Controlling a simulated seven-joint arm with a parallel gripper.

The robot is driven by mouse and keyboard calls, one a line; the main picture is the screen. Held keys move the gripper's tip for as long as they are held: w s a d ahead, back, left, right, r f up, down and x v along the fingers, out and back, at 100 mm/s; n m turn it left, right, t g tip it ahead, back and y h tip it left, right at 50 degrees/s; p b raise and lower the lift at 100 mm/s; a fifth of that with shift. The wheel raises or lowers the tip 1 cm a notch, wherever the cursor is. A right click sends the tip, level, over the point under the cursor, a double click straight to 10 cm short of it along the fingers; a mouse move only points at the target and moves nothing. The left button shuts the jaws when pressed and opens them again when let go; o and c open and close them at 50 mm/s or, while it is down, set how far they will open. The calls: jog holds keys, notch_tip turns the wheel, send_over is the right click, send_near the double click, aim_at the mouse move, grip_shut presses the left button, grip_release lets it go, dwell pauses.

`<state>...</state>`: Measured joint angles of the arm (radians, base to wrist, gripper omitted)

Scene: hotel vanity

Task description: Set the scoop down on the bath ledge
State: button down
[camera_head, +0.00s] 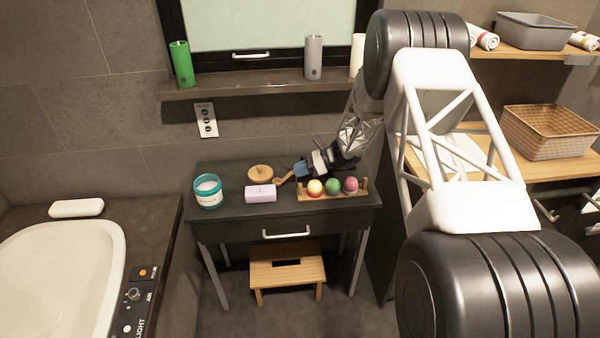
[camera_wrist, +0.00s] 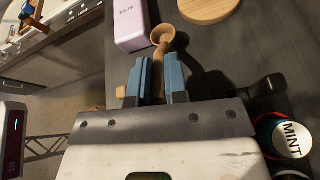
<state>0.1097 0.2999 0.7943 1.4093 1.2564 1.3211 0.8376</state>
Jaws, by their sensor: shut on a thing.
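My gripper (camera_head: 301,168) is over the dark vanity table. In the wrist view its two blue fingers (camera_wrist: 161,82) are closed on the handle of a small wooden scoop (camera_wrist: 163,36). The scoop's bowl points out past the fingertips; in the head view the scoop (camera_head: 283,181) shows beside the pink box. I cannot tell whether it touches the tabletop. The bath ledge (camera_head: 150,222) is the dark surround of the white tub at the left, with clear space on it.
The table (camera_head: 228,222) holds a teal-rimmed jar (camera_head: 208,192), a pink box (camera_head: 260,193), a round wooden lid (camera_head: 260,172) and a rack of coloured balls (camera_head: 333,188). A white bar (camera_head: 76,208) lies on the ledge's far side. Candles (camera_head: 181,64) stand on the sill.

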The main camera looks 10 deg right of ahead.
jog(key=shift+f, duration=0.55)
jog(key=c, duration=1.1)
grip_release()
jog(key=shift+f, duration=0.1)
jog(key=shift+c, duration=0.2)
jog(key=v, duration=1.2)
jog(key=shift+s+r, duration=0.1)
jog(key=shift+r, duration=0.1)
